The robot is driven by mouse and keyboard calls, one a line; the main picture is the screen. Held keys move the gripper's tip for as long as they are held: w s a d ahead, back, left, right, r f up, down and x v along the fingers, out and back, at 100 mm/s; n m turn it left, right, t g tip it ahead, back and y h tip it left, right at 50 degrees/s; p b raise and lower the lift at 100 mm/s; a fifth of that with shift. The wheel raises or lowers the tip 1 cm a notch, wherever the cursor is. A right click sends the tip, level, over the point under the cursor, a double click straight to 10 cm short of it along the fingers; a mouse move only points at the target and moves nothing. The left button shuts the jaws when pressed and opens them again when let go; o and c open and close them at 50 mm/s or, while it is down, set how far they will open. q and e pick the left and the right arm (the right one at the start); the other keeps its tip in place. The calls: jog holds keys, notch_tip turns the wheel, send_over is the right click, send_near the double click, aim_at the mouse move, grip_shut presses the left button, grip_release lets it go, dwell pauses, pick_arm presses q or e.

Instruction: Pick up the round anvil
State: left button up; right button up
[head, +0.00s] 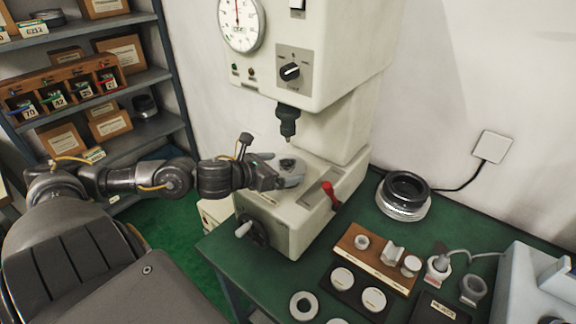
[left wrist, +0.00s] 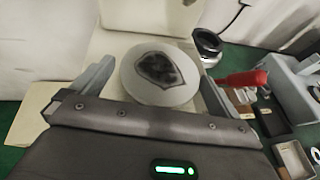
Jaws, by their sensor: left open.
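The round anvil (left wrist: 143,89) is a pale grey disc with a dark, irregular patch on top. In the left wrist view it lies between the two fingers of my left gripper (left wrist: 150,88), with a gap on each side. In the head view the anvil (head: 293,180) sits on the base of the cream press, below its dark spindle, partly hidden by my gripper. My left gripper (head: 279,171) is open and reaches in from the left at about the anvil's height. My right gripper is not in view.
The press spindle (head: 288,121) hangs above the anvil. A red-handled lever (head: 329,193) stands at the base's right. A round black and silver part (head: 404,194), a wooden block (head: 371,262) and several rings lie on the green table. Shelves (head: 140,80) stand at left.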

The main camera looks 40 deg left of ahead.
pick_arm(q)
jog(key=shift+w+d+p, duration=0.15)
jog(key=shift+w+p, duration=0.2)
jog(key=shift+w, duration=0.45)
jog(key=shift+w+d+f, duration=0.15)
jog(key=shift+w+f, duration=0.25)
jog(key=shift+w, duration=0.1)
jog(key=shift+r, duration=0.1)
jog(key=c, duration=1.2)
